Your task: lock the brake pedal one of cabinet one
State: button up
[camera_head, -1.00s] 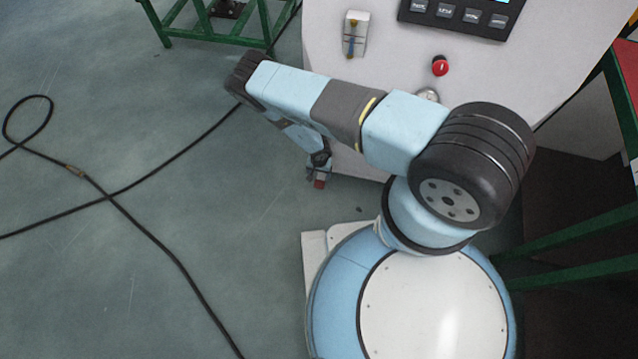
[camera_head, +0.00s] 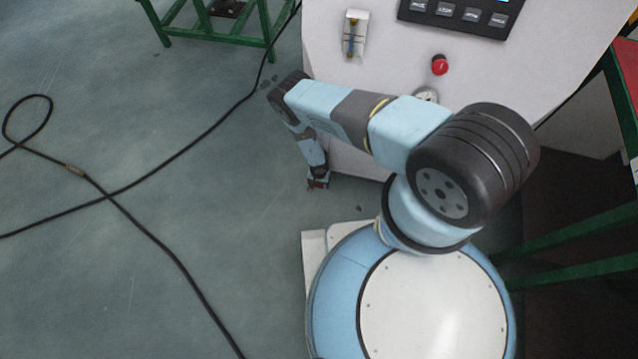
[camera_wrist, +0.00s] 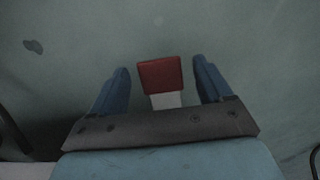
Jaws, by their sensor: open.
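In the wrist view, a red pedal (camera_wrist: 161,75) with a pale grey stem (camera_wrist: 165,100) lies between the two blue fingers of my gripper (camera_wrist: 162,83). The fingers stand open, with a gap on both sides of the pedal. In the head view, my gripper (camera_head: 318,184) is small, low at the left side of the white cabinet (camera_head: 372,85), pointing down near the floor. Only a trace of red shows there, and the pedal is mostly hidden by the arm. Where the stem meets the cabinet is hidden.
The cabinet front bears a red push button (camera_head: 440,65), a small lever switch (camera_head: 355,34) and a black key panel (camera_head: 462,14). A green frame (camera_head: 226,38) stands at the back left. A black cable (camera_head: 150,228) lies on the otherwise clear floor at left.

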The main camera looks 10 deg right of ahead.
grip_shut()
jog(key=shift+d, duration=0.15)
dwell(0.6)
